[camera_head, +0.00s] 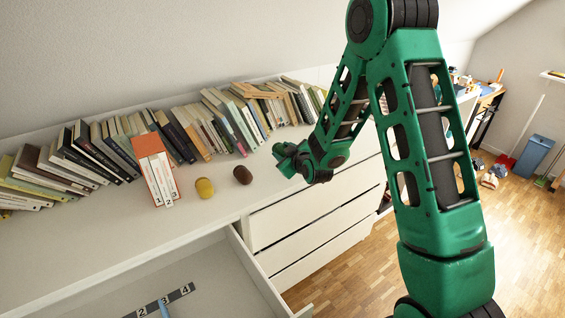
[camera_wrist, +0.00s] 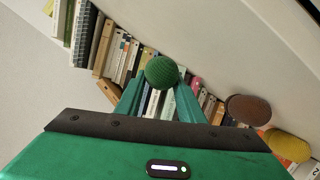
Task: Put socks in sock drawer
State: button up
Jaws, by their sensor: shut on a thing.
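My gripper (camera_head: 284,155) is above the white dresser top, right of the other socks. In the wrist view its two green fingers (camera_wrist: 161,90) are shut on a green balled sock (camera_wrist: 162,72). In the head view I cannot tell this sock from the green gripper. A yellow balled sock (camera_head: 205,188) and a brown balled sock (camera_head: 242,175) lie on the dresser top; the wrist view also shows the brown one (camera_wrist: 248,110) and the yellow one (camera_wrist: 288,145). The open drawer (camera_head: 262,277) is at the bottom, with a numbered strip (camera_head: 178,297) inside; its near part is cut off.
A row of books (camera_head: 110,150) leans along the wall behind the dresser top (camera_head: 85,240). An orange box (camera_head: 155,168) with numbered spines stands left of the yellow sock. Closed drawers (camera_head: 315,215) are at the right. The wooden floor (camera_head: 340,290) beyond shows free room.

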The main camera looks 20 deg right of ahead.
jog(key=shift+d+f, duration=0.1)
jog(key=shift+f, duration=1.95)
jog(key=o, duration=0.8)
jog(key=shift+c, duration=0.2)
jog(key=v, duration=1.2)
